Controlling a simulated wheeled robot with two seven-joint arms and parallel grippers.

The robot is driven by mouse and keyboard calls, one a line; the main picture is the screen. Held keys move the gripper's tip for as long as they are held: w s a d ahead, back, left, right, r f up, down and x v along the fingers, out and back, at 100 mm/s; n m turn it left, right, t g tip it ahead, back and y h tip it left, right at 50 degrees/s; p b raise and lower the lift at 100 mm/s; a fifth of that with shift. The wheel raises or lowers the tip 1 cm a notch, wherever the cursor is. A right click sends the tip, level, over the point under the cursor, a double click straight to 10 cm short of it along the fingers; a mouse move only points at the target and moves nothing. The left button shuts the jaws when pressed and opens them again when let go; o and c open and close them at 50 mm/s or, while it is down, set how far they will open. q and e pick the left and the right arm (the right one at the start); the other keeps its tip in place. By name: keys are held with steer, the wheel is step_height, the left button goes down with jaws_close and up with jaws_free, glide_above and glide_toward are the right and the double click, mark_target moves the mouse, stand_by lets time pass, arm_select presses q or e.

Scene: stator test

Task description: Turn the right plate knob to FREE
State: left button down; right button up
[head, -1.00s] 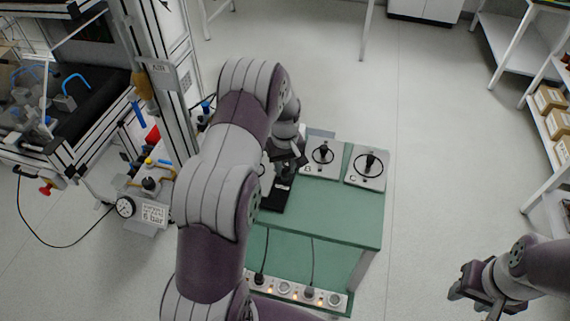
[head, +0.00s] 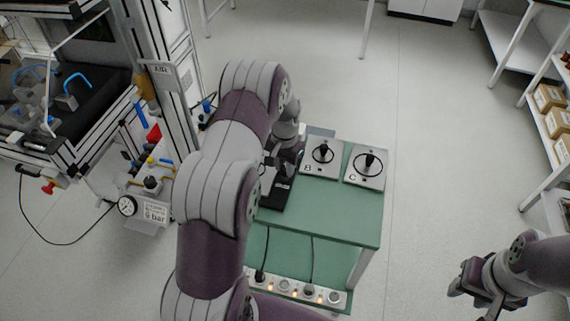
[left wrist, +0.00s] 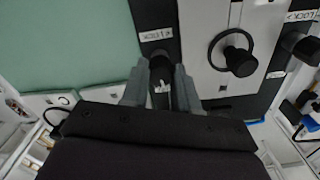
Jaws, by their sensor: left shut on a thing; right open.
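In the left wrist view, my left gripper (left wrist: 162,88) is shut on a black knob (left wrist: 160,66) on a black strip (left wrist: 152,15). A label (left wrist: 155,34) reading LOCK, upside down, lies beside that knob. A pale plate with a ringed black knob (left wrist: 240,60) is beside the strip, and another black knob (left wrist: 301,46) is beyond it. In the head view, my left gripper (head: 284,172) is over the black strip (head: 275,195), and my arm hides much of that area. The knob's pointing direction is unclear. My right gripper (head: 467,294) is open and empty, off the table's right side.
The green table (head: 335,215) also bears plate B (head: 310,171) and plate C (head: 377,180), each with an upright black knob. A socket strip (head: 330,299) with cables is on the lower shelf. The tabletop's front right is clear. A pneumatic rack stands left.

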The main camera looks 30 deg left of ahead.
arm_select(q)
steer(key=shift+w+m, duration=0.1)
steer(key=shift+m, duration=0.9)
steer(key=c, duration=0.8)
jaws_free()
steer(key=shift+c, duration=0.2)
steer(key=shift+r, duration=0.1)
step_height(320, 180, up, 13)
steer(key=b, duration=0.1)
steer(key=shift+f, duration=0.2)
